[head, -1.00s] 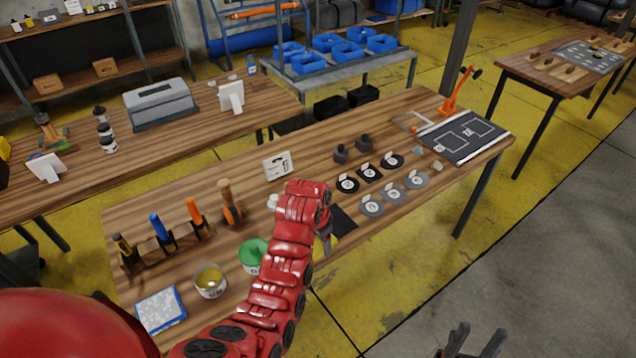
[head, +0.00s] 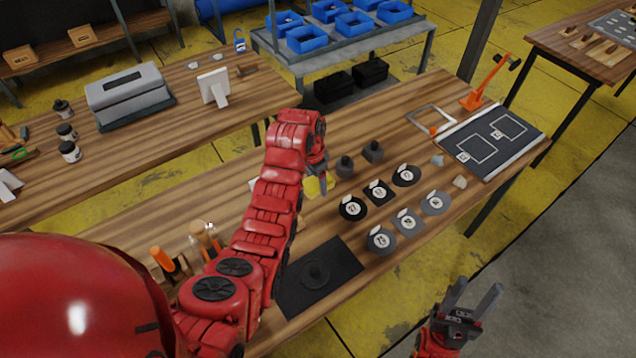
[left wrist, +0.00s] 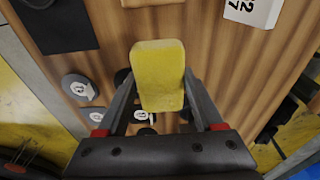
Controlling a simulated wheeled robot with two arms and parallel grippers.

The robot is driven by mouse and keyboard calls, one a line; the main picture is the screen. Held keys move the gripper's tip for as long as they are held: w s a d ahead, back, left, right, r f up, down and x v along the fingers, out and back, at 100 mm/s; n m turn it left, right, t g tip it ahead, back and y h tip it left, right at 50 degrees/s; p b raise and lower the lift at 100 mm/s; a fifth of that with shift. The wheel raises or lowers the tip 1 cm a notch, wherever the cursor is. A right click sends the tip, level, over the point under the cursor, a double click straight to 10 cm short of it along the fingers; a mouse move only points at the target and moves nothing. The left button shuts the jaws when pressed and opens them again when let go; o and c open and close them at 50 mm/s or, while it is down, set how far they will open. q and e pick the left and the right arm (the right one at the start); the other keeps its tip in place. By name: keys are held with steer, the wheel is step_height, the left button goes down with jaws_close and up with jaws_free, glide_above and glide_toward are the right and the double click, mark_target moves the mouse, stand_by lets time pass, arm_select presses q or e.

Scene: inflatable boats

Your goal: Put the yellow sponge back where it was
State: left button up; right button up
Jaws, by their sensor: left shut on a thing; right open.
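The yellow sponge (head: 313,188) is partly hidden by my left gripper (head: 320,184) in the head view. In the left wrist view the sponge (left wrist: 158,72) is a worn yellow block standing out between the two fingers of my left gripper (left wrist: 160,95), which is shut on it. The gripper is over the wooden table (head: 210,200), left of two dark knobbed pieces. The sponge seems to be above the tabletop; the exact gap cannot be told. My right gripper (head: 474,302) is open and empty beyond the table's front edge.
A black mat (head: 290,300) with a dark round piece lies near the front edge. Several numbered discs (head: 380,240) and two dark knobbed pieces (head: 345,166) stand to the right. A white card (left wrist: 258,10) stands near the gripper. Bare wood lies behind the arm.

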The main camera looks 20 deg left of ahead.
arm_select(q)
steer(key=shift+w, duration=0.25)
steer(key=p, duration=0.3)
glide_above(318, 206)
steer(key=f, duration=0.4)
steer(key=shift+s+a+f, duration=0.1)
steer(key=shift+s+f, duration=0.15)
steer(key=shift+s, duration=0.15)
steer(key=shift+w+f, duration=0.3)
steer(key=shift+f, duration=0.2)
steer(key=shift+s+f+p, duration=0.15)
steer(key=shift+f+p, duration=0.2)
steer(key=shift+f, duration=1.4)
